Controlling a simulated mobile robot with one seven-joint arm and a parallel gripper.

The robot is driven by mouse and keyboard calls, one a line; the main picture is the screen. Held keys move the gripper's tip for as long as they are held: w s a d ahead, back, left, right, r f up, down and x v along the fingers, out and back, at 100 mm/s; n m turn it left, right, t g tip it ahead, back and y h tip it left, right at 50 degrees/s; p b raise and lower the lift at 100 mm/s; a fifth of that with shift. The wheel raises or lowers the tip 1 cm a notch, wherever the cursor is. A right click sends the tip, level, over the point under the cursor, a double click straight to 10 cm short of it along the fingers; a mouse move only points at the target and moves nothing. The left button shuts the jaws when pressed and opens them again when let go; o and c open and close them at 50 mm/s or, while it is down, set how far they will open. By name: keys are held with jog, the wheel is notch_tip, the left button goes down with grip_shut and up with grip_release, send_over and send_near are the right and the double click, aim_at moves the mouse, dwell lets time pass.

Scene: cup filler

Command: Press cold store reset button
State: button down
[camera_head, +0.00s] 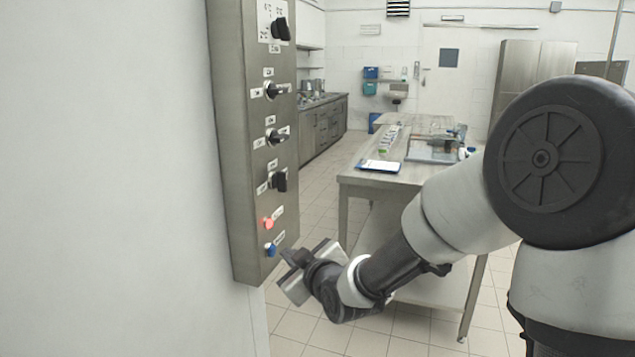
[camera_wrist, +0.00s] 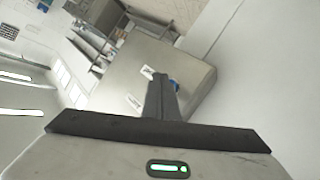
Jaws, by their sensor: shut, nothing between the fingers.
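A grey metal control panel (camera_head: 236,150) is mounted on the left wall. Near its lower end are a red button (camera_head: 267,223) and, below it, a blue button (camera_head: 270,250), each with a small label too small to read. My gripper (camera_head: 288,257) is shut and empty, just right of the blue button in the head view, with a small gap between them in the picture. In the wrist view, the shut fingers (camera_wrist: 161,97) point at the panel (camera_wrist: 190,72) and partly cover the blue button (camera_wrist: 176,86). I cannot tell whether they touch it. The red button is not visible there.
Several dark rotary knobs, the lowest one (camera_head: 279,181) among them, sit above the buttons. A steel table (camera_head: 362,178) with a clipboard (camera_head: 380,166) stands behind my arm. Tiled floor (camera_head: 312,210) is open between the panel and the table.

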dwell(0.3)
jog(key=shift+w+a+b, duration=0.15)
jog(key=shift+a+b, duration=0.25)
jog(key=shift+b, duration=0.1)
jog(key=shift+w+a, duration=0.1)
jog(key=shift+a, duration=0.15)
dwell(0.5)
jog(key=shift+d, duration=0.1)
jog(key=shift+s+d, duration=0.25)
jog(key=shift+d, duration=0.3)
jog(key=shift+d, duration=0.1)
jog(key=shift+s+d+p, duration=0.35)
jog(key=shift+d, duration=0.55)
jog(key=shift+s+d+p, duration=0.3)
jog(key=shift+d, duration=0.6)
jog(key=shift+s+d+p, duration=0.35)
jog(key=shift+d, duration=0.55)
